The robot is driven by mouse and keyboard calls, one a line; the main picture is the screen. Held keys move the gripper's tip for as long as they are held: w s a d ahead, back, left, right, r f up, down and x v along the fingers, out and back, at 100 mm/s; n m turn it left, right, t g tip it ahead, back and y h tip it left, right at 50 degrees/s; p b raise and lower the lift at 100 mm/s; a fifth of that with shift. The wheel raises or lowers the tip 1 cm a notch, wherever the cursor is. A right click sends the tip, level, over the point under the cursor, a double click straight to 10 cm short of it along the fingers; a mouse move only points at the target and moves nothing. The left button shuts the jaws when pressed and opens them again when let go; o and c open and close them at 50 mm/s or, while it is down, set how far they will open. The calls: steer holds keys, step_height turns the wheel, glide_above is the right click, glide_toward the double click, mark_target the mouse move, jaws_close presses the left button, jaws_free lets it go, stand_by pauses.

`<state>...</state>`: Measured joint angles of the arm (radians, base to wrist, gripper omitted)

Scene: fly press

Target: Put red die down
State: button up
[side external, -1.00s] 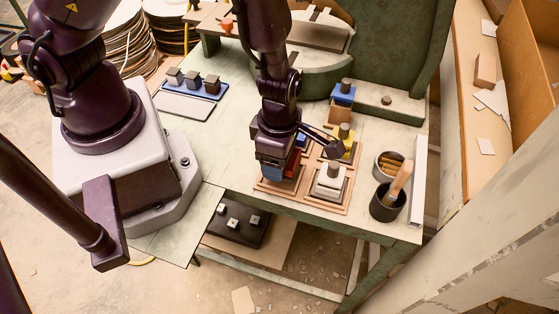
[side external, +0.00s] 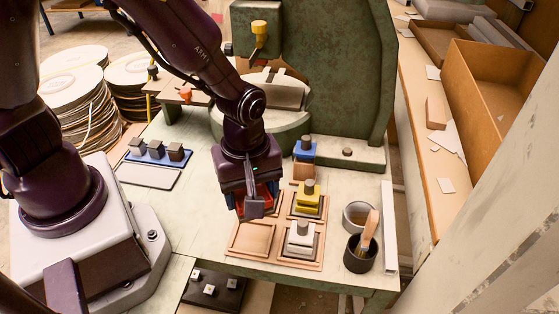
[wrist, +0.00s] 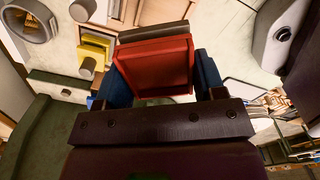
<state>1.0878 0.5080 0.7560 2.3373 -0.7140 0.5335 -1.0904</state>
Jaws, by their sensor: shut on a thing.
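My gripper (side external: 256,205) is shut on the red die (side external: 266,194), holding it over the rear left part of the wooden tray (side external: 232,250). The wrist view shows the red die (wrist: 153,66) between blue finger pads. The tray's front left compartment (side external: 252,238) is empty; the rear left one is mostly hidden by my gripper. A white die (side external: 299,240) with a grey knob sits front right and a yellow die (side external: 308,203) rear right. Both also show in the wrist view, yellow (wrist: 92,46) and white (wrist: 84,8). The gap below the red die cannot be judged.
A blue knobbed block (side external: 305,152) stands on a wooden block behind the tray. The green press (side external: 310,70) rises at the back. A tin (side external: 357,217) and a black cup (side external: 361,254) with a brush stand right.

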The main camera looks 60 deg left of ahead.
steer(key=m, duration=0.1)
steer(key=w+m, duration=0.1)
steer(key=shift+a+r+m, duration=0.1)
steer(key=shift+r+m, duration=0.2)
steer(key=w+a+r+m, duration=0.6)
steer(key=w+a+m, duration=0.2)
steer(key=a+m, duration=0.3)
steer(key=shift+w+r+m, duration=0.15)
steer(key=shift+w+m, duration=0.1)
steer(key=shift+m, duration=0.55)
